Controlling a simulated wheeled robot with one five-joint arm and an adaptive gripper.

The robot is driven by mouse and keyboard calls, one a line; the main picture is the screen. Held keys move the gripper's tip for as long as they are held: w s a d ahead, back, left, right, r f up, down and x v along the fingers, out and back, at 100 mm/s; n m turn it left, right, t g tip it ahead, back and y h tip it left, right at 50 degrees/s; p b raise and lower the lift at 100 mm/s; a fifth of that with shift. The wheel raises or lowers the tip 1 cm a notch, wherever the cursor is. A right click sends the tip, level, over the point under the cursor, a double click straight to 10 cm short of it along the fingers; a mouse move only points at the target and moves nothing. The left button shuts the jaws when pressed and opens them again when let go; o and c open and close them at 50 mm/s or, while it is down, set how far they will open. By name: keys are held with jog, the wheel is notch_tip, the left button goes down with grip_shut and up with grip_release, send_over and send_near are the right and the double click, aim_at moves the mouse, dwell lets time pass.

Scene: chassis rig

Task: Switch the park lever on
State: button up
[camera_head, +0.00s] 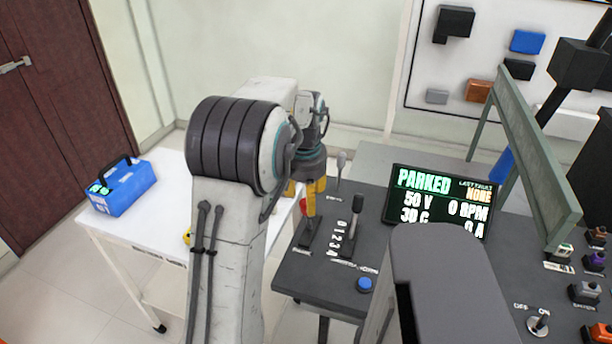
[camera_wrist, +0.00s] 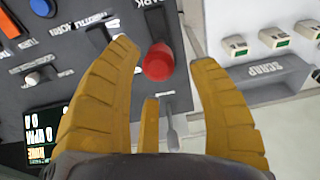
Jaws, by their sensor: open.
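The park lever, with a round red knob (camera_wrist: 158,62), stands on the dark console (camera_wrist: 70,75) beside a partly cut-off "PARK" label in the wrist view. I cannot tell how far the fingertips are above the console. The display (camera_head: 438,202) reads "PARKED".
A black-handled lever (camera_head: 354,215) with a number scale stands just right of my gripper. A grey-tipped lever (camera_head: 341,160) is behind it. A blue button (camera_head: 364,285) is at the console front. A white table (camera_head: 150,235) with a blue box (camera_head: 122,188) is at left.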

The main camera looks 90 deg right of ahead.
jog(key=r, duration=0.5)
jog(key=a+r, duration=0.1)
jog(key=r, duration=0.2)
dwell(0.7)
